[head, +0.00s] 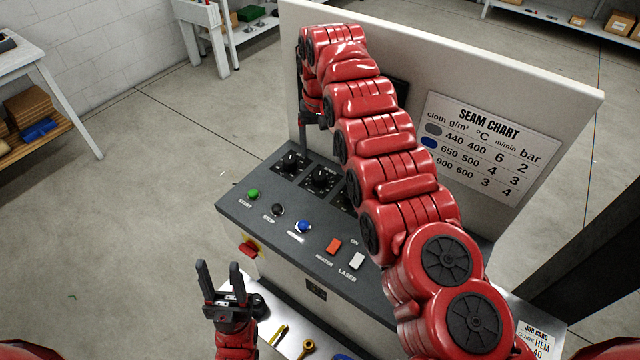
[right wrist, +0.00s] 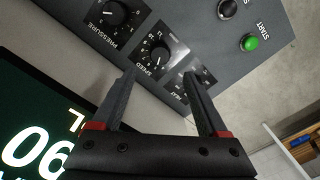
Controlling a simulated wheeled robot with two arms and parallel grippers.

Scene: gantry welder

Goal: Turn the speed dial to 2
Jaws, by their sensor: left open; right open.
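The speed dial (right wrist: 158,56) is a black knob on a dark plate labelled SPEED, with numbers around it. In the head view it is the middle knob (head: 320,179) of the row on the console. I cannot read its setting surely. My right gripper (right wrist: 161,76) is open and empty; its two fingers point toward the speed dial, which shows just beyond and between the tips. In the head view my right arm arches over the console and largely hides that gripper. My left gripper (head: 219,268) is open and empty in front of the console.
The pressure dial (right wrist: 116,13) and heat dial (head: 291,162) flank the speed dial closely. The console also bears a green start button (head: 253,194), black stop button (head: 278,210), blue button (head: 303,227), and red heater switch (head: 333,246). A seam chart (head: 485,145) is on the back panel.

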